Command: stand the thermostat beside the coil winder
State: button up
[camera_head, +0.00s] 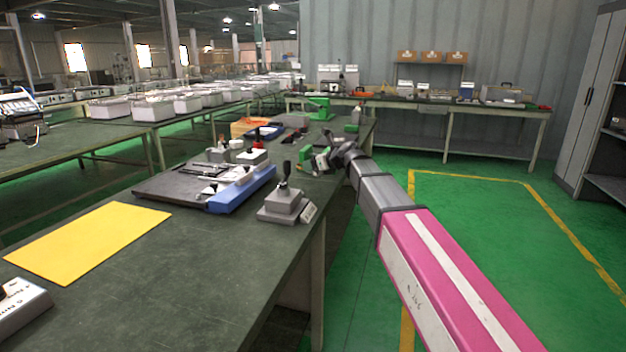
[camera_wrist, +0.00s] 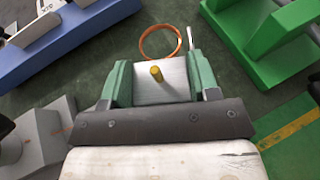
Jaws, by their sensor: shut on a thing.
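In the wrist view the thermostat (camera_wrist: 177,88), a silver block with a yellow stub, sits between the two green fingers of my gripper (camera_wrist: 160,84). A copper ring of tube and a thin silver rod show just beyond it. The coil winder, seemingly the bright green machine (camera_wrist: 262,38), stands at upper right, apart from the thermostat. In the head view the green machine (camera_head: 317,107) stands farther along the bench than my gripper (camera_head: 320,161).
On the bench (camera_head: 205,285), a grey lever device (camera_head: 284,207) stands near my gripper. A blue-edged fixture (camera_head: 240,188) and a yellow sheet (camera_head: 90,240) lie to the left. The bench's right edge runs under my arm. Dark bare top shows between blue fixture and green machine.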

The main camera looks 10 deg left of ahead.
aim_at(314, 185)
jog(key=shift+f, duration=2.65)
jog(key=shift+f, duration=0.1)
jog(key=o, duration=1)
